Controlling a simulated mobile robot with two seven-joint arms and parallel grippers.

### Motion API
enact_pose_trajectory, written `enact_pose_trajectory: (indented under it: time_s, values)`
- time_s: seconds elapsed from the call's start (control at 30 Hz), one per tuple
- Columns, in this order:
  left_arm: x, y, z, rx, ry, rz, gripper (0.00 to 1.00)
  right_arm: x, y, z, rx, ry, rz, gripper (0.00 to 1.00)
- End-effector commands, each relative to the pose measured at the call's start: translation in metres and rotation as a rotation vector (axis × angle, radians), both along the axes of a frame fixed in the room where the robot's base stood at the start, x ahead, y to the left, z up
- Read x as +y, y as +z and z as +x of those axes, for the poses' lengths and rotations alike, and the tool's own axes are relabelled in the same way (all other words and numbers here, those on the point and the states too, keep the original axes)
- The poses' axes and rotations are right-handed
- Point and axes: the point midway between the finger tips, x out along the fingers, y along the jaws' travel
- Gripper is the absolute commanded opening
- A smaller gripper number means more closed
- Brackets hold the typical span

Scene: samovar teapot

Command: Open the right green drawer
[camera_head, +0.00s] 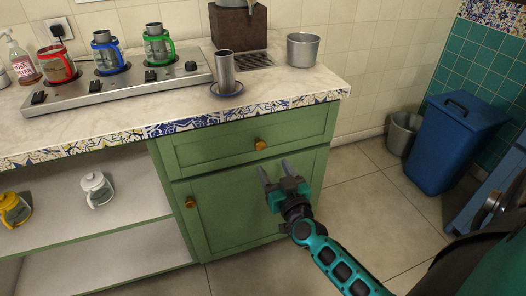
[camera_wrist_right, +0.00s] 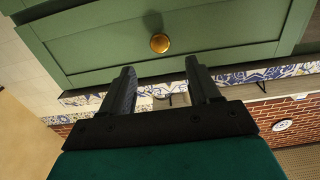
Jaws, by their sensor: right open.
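The green drawer (camera_head: 215,150) is under the right part of the counter and looks closed, its front flush with the cabinet. Its round brass knob (camera_head: 260,144) is at the middle of the front. My right gripper (camera_head: 274,168) is open and empty, just below and right of the knob, in front of the cabinet. In the right wrist view the drawer front (camera_wrist_right: 215,35) and knob (camera_wrist_right: 159,43) lie beyond the open fingertips (camera_wrist_right: 161,67), and the knob is apart from them. My left gripper is not in view.
A green cabinet door (camera_head: 235,210) with its own knob (camera_head: 190,203) is below the drawer. The counter (camera_head: 150,112) overhead holds a cup on a saucer (camera_head: 226,88), a metal pot (camera_head: 303,49) and a stove with several teapots.

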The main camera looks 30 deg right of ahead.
Motion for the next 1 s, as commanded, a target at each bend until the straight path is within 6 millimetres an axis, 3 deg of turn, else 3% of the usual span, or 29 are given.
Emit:
enact_pose_trajectory:
  time_s: [0.2,0.4,0.87,1.0]
  values:
    - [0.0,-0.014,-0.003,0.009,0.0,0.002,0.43,-0.011,-0.001,0.045,-0.003,0.0,-0.001,0.61]
    - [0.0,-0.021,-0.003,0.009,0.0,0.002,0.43,-0.018,-0.001,0.073,-0.002,0.0,0.0,0.61]
    - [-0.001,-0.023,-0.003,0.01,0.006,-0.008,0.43,-0.02,0.0,0.085,0.0,0.001,-0.001,0.61]
    - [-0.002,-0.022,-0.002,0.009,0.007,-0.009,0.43,-0.02,0.0,0.085,0.0,0.001,-0.001,0.5]
